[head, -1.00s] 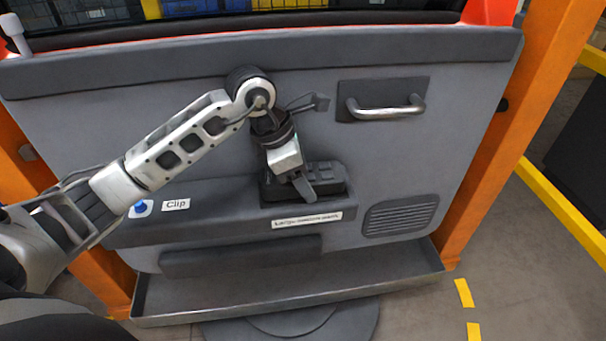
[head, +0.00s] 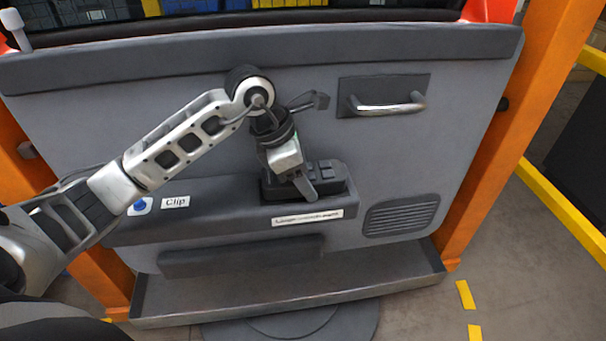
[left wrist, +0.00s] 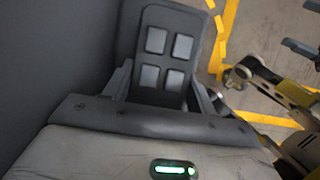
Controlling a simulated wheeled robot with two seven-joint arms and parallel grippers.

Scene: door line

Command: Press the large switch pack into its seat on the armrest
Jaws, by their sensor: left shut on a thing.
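The large switch pack (head: 327,174) is a dark block with raised buttons, at its place on the door's armrest (head: 225,208). My left gripper (head: 303,186) comes down on it from above and is shut on it. In the left wrist view, the pack (left wrist: 166,62) shows four light grey square buttons between the two fingers. The seat under the pack is hidden, so I cannot tell whether the pack is fully down.
A white label (head: 307,217) is on the armrest front below the pack. A blue button (head: 140,205) and a "Clip" label (head: 175,202) are to the left. A metal door handle (head: 387,106) sticks out at upper right. A tray ledge (head: 290,300) runs below.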

